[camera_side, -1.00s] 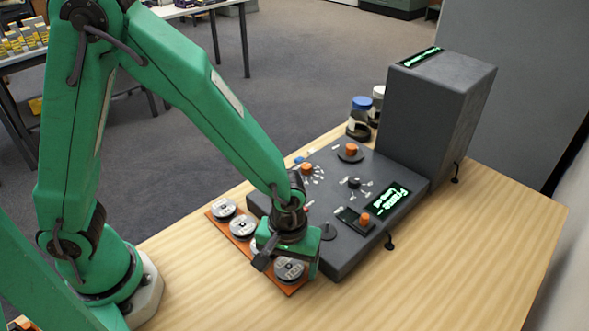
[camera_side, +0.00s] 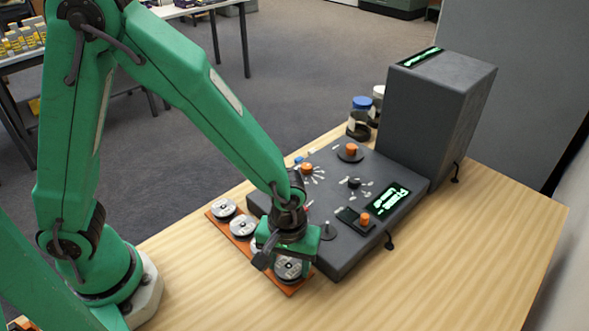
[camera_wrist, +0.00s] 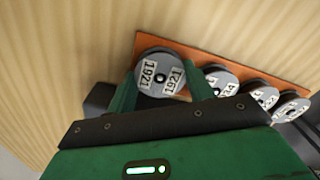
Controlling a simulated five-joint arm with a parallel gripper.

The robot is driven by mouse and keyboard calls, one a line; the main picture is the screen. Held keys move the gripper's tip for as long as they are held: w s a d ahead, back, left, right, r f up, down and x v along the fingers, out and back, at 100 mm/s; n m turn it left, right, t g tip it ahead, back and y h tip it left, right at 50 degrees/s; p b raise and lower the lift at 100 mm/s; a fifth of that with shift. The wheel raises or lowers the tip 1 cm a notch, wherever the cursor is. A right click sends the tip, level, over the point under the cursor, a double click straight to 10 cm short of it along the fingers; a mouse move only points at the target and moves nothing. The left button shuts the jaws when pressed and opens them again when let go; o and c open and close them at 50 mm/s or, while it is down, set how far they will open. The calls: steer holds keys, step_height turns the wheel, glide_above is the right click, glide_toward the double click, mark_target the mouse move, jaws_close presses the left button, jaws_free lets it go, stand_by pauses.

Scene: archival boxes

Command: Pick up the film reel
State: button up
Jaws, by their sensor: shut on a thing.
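Several silver film reels lie in a row on an orange rack (camera_side: 217,222). The nearest film reel (camera_side: 288,268) is a disc with white labels. In the wrist view this reel (camera_wrist: 160,74) shows labels reading 1921. My gripper (camera_side: 287,262) is shut on this end reel, with one green finger on each side of it. The reel is at the rack's near end, low over it; I cannot tell whether it is clear of the rack. Two other reels (camera_side: 223,208) (camera_side: 242,226) show clearly in the side view; another is mostly hidden behind my gripper.
A grey control panel (camera_side: 330,220) with orange knobs and a lit display stands just right of the rack. A tall grey box (camera_side: 435,115) and jars (camera_side: 360,118) stand behind. The wooden table (camera_side: 440,270) is clear at the front right.

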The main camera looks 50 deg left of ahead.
steer(key=shift+r, duration=0.5)
step_height(320, 180, up, 3)
steer(key=shift+f, duration=0.15)
steer(key=s+d+r, duration=0.5)
steer(key=s+r, duration=0.2)
steer(key=s, duration=0.3)
steer(key=shift+s, duration=0.3)
steer(key=shift+w, duration=0.1)
steer(key=w+a, duration=0.1)
steer(key=w, duration=0.6)
steer(key=w+a, duration=0.2)
steer(key=w, duration=0.5)
steer(key=w+a+r, duration=0.1)
steer(key=w, duration=0.6)
steer(key=shift+a, duration=0.25)
